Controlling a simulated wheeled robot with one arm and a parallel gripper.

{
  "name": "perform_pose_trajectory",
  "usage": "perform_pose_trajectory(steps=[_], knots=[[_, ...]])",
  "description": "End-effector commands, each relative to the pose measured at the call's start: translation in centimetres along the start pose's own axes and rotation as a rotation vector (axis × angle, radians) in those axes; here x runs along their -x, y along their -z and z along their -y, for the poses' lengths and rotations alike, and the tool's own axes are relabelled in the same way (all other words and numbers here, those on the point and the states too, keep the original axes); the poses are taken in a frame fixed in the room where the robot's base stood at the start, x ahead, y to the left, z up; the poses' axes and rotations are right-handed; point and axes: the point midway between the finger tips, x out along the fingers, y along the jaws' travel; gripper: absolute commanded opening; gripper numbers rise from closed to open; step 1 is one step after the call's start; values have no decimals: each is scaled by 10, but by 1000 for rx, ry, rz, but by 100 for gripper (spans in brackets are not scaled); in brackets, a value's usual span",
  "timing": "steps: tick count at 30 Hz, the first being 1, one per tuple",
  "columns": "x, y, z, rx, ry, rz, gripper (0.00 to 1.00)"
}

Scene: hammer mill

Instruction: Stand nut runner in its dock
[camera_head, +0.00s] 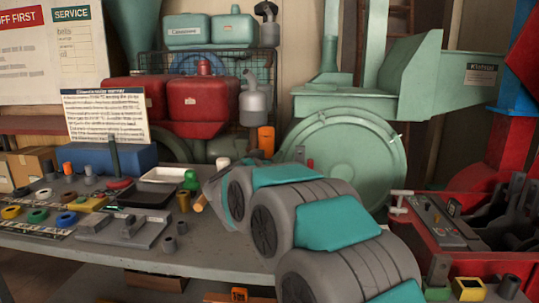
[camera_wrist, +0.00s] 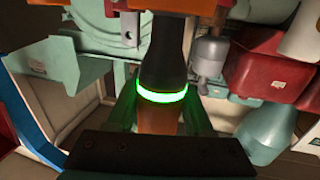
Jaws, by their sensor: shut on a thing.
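In the wrist view, the nut runner (camera_wrist: 163,65) shows as a dark, tapering body with a glowing green ring around it. An orange part lies below the ring, and more orange shows at the top edge. My gripper (camera_wrist: 160,115) is shut on it, with dark green-lit fingers on both sides of the orange part. In the head view my own arm hides the gripper and most of what it holds. I cannot pick out the dock with certainty in either view.
The grey workbench (camera_head: 225,262) carries coloured rings, small cylinders, a black tray (camera_head: 146,194) and a grey plate fixture (camera_head: 125,231). Red tanks (camera_head: 200,105) and a green round mill housing (camera_head: 345,160) stand behind. A red machine with levers (camera_head: 440,222) is at the right.

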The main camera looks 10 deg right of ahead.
Motion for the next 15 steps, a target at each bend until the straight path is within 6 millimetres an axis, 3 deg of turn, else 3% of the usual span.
perform_pose_trajectory(steps=[15], knots=[[0,-9,0,0,0,-5,0]])
